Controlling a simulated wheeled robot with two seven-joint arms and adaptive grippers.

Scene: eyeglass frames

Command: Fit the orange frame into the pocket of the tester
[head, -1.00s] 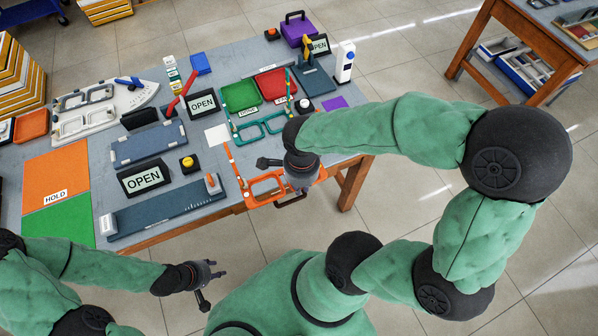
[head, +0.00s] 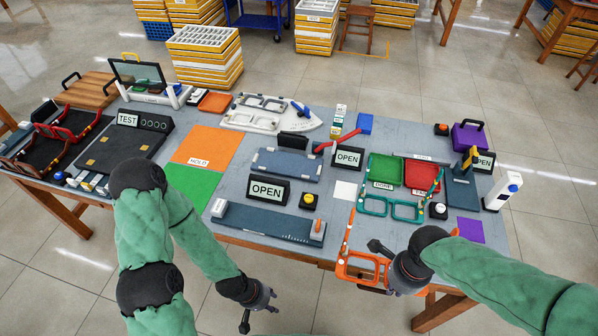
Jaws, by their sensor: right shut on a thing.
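The orange frame (head: 342,268) is at the table's front edge, right of centre, its open rims facing up and one temple reaching back over the table. My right gripper (head: 386,268) is shut on its right side and partly covers it. The tester appears to be the dark flat unit (head: 118,152) at the left of the table, with a box marked TEST (head: 140,121) behind it. Its pocket is too small to make out, and my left arm covers part of its front. My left gripper (head: 260,306) is open and empty, in front of the table edge.
A green frame (head: 374,206) lies just behind the orange one, near green and red trays (head: 421,175). OPEN signs (head: 267,190), a blue-grey fixture (head: 287,164) and a long dark bar (head: 268,222) stand between. Orange and green mats (head: 205,147) lie beside the tester.

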